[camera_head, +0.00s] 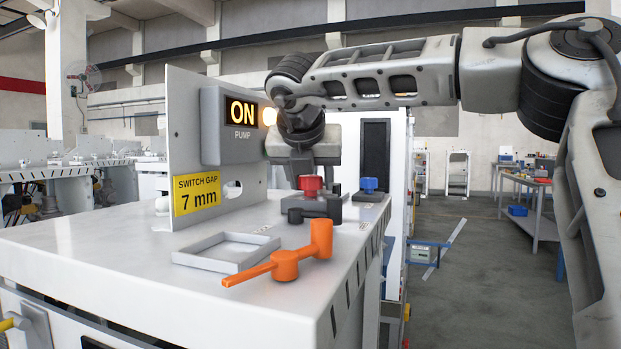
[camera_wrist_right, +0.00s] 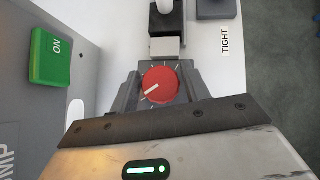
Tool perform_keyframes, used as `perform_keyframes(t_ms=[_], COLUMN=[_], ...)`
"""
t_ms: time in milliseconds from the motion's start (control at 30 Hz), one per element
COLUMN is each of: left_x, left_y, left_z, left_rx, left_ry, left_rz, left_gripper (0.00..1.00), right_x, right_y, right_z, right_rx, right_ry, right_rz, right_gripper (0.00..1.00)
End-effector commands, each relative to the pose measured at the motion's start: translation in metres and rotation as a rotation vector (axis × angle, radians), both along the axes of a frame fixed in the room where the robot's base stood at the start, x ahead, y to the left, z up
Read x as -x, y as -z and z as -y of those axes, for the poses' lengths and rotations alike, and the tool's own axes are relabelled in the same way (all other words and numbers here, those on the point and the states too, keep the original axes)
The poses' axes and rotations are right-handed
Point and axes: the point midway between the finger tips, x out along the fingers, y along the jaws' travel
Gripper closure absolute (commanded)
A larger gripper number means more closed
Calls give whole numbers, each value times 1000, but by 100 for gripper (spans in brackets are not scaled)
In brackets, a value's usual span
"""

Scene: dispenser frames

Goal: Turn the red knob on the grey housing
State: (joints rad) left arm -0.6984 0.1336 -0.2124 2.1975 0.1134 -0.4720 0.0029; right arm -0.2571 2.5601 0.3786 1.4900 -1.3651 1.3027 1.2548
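The red knob (camera_head: 310,184) stands on the dark grey housing (camera_head: 316,205) near the back of the white cabinet top. In the right wrist view the red knob (camera_wrist_right: 160,85) shows from above, with a white pointer line slanting to its lower left and tick marks around it. My right gripper (camera_head: 309,177) points down over the knob. Its two dark fingers (camera_wrist_right: 159,87) stand either side of the knob, with what look like narrow gaps; firm contact does not show. The housing is partly hidden by the gripper. My left gripper is not in view.
An upright panel carries a lit ON pump sign (camera_head: 241,113) and a yellow "7 mm" label (camera_head: 197,194). An orange lever piece (camera_head: 286,265) and a shallow grey tray (camera_head: 226,265) lie in front. A blue knob (camera_head: 369,184) stands to the right.

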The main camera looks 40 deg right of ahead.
Motion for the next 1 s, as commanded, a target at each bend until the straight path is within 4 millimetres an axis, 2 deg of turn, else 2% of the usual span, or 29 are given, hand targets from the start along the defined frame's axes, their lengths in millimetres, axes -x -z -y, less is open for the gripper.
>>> perform_keyframes(t_ms=[267, 367, 800, 1000], left_x=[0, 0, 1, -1], left_y=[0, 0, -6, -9], left_z=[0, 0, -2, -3], left_rx=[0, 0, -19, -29], left_ry=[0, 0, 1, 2], left_rz=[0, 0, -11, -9], left_gripper=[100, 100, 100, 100], right_x=[4, 11, 56, 67], right_y=[-7, -19, -93, -110], right_z=[-5, -14, -70, -84], right_rx=[-1, 1, 0, 0], right_ry=[-2, -3, -2, -1], right_rz=[2, 2, 1, 1], right_gripper=[54, 54, 54, 54])
